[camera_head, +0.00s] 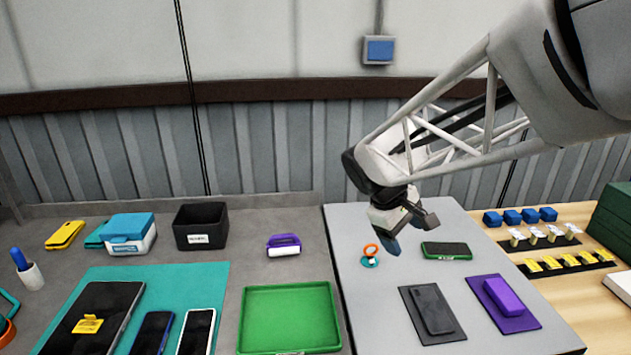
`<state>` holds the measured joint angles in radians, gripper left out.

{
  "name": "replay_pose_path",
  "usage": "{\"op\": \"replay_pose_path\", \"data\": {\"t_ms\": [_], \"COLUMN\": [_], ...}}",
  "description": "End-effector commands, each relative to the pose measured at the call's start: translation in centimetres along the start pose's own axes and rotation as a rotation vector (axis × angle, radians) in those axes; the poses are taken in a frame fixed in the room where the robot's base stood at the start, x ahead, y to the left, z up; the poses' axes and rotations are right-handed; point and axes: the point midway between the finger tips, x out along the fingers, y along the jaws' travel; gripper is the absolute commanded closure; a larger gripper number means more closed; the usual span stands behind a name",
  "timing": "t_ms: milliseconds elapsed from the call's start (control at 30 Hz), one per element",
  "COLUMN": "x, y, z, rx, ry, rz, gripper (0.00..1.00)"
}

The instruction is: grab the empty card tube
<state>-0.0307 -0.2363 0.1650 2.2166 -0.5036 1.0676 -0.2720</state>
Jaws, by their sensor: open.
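I cannot make out an empty card tube in the camera_head view. My gripper (408,232) hangs above the light grey mat (375,320), pointing down, open, with nothing seen held between its fingers. Below it to the left is a small orange ring on a teal base (370,258). To its right a dark phone with a green edge (446,251) lies flat. A purple and white item (284,245) lies left of the mat; I cannot tell exactly what it is.
A green tray (290,318) and a black open box (201,226) stand left of the mat. A teal mat (215,275) holds a tablet and phones. A purple block (503,296) and a dark phone (432,308) lie at front right. Small blue blocks (512,217) stand far right.

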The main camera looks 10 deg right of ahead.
Motion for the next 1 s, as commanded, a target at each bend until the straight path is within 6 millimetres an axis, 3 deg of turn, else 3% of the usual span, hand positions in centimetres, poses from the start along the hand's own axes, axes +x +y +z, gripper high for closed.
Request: {"op": "replay_pose_path", "data": {"t_ms": [500,1000], "x": [4.3,9.9], "y": [6.5,11.1], "z": [-10.0,-20.4], "rx": [-0.336,-0.654], "ry": [-0.198,-0.395], "rz": [0.151,0.286], "gripper": [0.24,0.24]}}
